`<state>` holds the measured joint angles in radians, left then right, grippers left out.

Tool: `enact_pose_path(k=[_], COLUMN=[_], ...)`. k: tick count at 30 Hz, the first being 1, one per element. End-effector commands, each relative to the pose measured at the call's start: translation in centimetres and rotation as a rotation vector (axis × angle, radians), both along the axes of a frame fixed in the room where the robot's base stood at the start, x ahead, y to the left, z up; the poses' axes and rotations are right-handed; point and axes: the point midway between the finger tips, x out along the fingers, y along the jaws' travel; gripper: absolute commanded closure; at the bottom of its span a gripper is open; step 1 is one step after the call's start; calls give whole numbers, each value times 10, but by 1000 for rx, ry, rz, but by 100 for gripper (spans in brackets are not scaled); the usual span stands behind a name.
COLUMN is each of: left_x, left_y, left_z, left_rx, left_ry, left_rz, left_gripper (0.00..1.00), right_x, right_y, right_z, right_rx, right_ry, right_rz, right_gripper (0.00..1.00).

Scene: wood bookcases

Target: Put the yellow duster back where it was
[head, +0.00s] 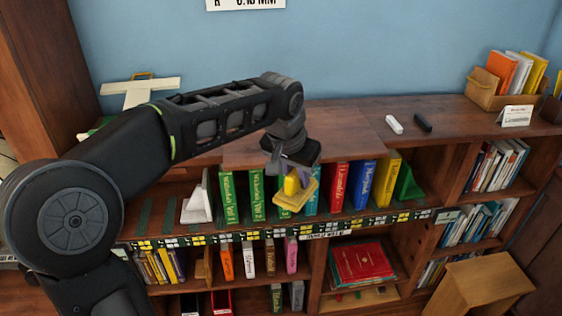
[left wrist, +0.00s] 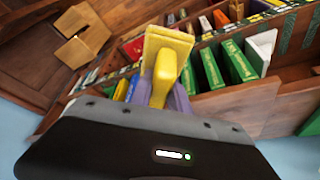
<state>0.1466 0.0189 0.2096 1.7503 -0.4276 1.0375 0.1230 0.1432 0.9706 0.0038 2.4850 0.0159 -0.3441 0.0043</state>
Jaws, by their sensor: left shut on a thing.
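The yellow duster (head: 296,196) is a flat pad with a raised handle. My left gripper (head: 291,172) is shut on its handle and holds it in front of the upper shelf's row of books. In the left wrist view the duster (left wrist: 165,55) shows with its pad pointing away from the gripper (left wrist: 165,90), between the purple fingers. In the head view it hides part of the books behind it; I cannot tell whether it touches them. My right gripper is not in view.
Green books (head: 228,196), a red book (head: 339,187) and a yellow book (head: 389,178) stand upright behind. A white bookend (head: 197,205) is left, a green one (head: 408,184) right. The bookcase top holds a white marker (head: 394,124), a black one (head: 423,122) and a book box (head: 490,93).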

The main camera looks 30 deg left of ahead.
Motion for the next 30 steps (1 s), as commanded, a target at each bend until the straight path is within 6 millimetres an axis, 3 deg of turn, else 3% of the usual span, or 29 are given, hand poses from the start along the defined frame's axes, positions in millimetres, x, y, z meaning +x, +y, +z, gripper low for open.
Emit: enact_pose_path(k=[1,13,18,30], left_x=[5,38,42,42], left_y=[-6,-66,-77,-77], left_z=[-16,-125,-139,-139], left_rx=[2,-15,-24,-24], left_ry=[4,-11,-20,-20], left_rz=[2,23,24,25], left_gripper=[100,100,100,100], right_x=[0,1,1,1], right_y=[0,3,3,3], right_z=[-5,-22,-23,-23], right_rx=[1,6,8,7], right_ry=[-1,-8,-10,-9], right_rz=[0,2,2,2], right_gripper=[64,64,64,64])
